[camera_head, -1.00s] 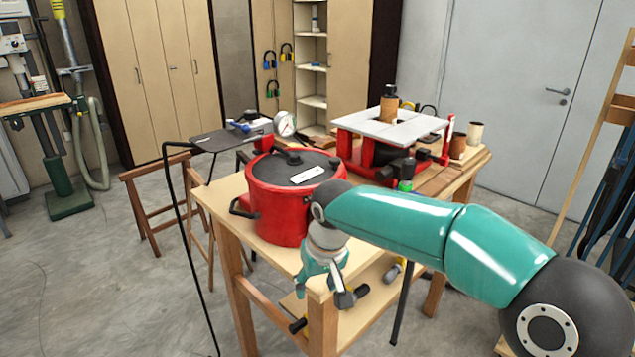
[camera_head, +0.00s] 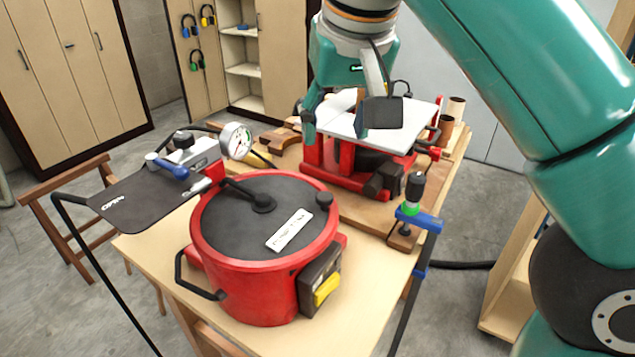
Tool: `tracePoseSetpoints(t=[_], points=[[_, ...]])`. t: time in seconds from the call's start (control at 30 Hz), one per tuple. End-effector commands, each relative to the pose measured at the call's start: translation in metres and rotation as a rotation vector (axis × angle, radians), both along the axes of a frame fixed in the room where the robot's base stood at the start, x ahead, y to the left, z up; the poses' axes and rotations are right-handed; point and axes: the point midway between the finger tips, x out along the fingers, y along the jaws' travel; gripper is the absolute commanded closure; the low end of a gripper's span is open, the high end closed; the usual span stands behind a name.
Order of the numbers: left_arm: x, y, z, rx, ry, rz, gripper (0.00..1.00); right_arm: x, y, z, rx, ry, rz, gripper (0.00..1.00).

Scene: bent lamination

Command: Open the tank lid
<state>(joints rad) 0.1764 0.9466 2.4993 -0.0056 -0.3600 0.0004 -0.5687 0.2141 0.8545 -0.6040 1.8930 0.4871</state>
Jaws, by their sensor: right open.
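The red tank (camera_head: 245,285) stands on the wooden workbench. A black side handle (camera_head: 195,280) sticks out at the tank's left. My right gripper (camera_head: 341,127) is open and points down, up and to the right of the lid, in front of the white-topped red machine in the view. It is apart from the lid. My left gripper is not in view.
A pressure gauge (camera_head: 237,141) and a small pump unit stand behind the tank. The white-topped red machine (camera_head: 405,125) is behind right. A blue clamp (camera_head: 418,217) with a black grip rises at the bench's right edge.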

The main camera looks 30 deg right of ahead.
Motion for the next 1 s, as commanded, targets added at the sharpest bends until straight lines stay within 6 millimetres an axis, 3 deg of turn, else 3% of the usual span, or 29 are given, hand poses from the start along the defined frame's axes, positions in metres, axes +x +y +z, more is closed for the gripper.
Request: tracePoseSetpoints(t=[0.4,0.7,1.0], points=[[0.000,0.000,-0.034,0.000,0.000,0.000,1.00,0.025,-0.015,-0.076,-0.001,0.003,-0.019,0.45],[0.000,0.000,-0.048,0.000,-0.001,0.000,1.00,0.046,-0.021,-0.129,0.000,0.004,-0.020,0.45],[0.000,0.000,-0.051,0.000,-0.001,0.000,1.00,0.056,-0.023,-0.150,0.000,0.001,-0.020,0.45]])
